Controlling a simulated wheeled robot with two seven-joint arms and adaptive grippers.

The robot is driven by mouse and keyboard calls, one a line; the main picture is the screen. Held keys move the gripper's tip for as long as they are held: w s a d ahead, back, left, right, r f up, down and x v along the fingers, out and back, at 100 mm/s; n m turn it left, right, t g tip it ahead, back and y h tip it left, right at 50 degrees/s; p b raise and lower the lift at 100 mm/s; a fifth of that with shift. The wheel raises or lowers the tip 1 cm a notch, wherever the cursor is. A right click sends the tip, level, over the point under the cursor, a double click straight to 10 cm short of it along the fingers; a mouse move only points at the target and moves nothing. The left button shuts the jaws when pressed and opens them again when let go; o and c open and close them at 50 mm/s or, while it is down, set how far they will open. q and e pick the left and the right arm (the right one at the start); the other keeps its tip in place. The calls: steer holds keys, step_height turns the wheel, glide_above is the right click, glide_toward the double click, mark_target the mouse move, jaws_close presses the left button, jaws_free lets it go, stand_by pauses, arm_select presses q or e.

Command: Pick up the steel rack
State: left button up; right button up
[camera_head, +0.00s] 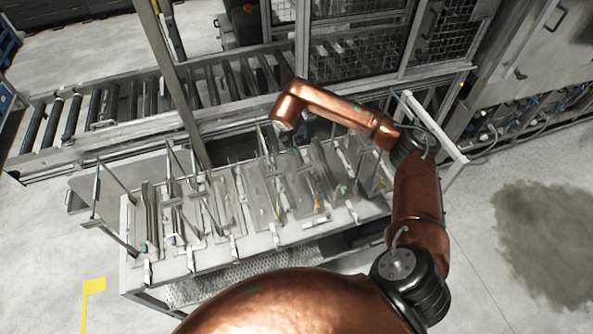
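The steel rack (240,200) is a long frame of thin bars and upright posts on a metal table (190,262). It is loaded with flat plates and small parts. My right arm, copper-coloured, comes in from the bottom and bends over the rack's right end. It then reaches left to the rack's far side. My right gripper (290,135) points down near the far edge of the rack, around its middle. It is small, dark and partly hidden by the wrist, so I cannot tell whether its fingers are open or touching the rack. My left gripper is not in view.
A roller conveyor (140,105) runs behind the table. A slim grey post (174,75) stands between them. Mesh-doored machine panels (360,45) stand at the back, and a large steel cabinet (540,60) at the back right. The floor at left and right is clear.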

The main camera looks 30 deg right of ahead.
jaws_close()
stand_by(0.6)
steer(key=shift+w+r, duration=0.1)
steer(key=shift+r, duration=0.05)
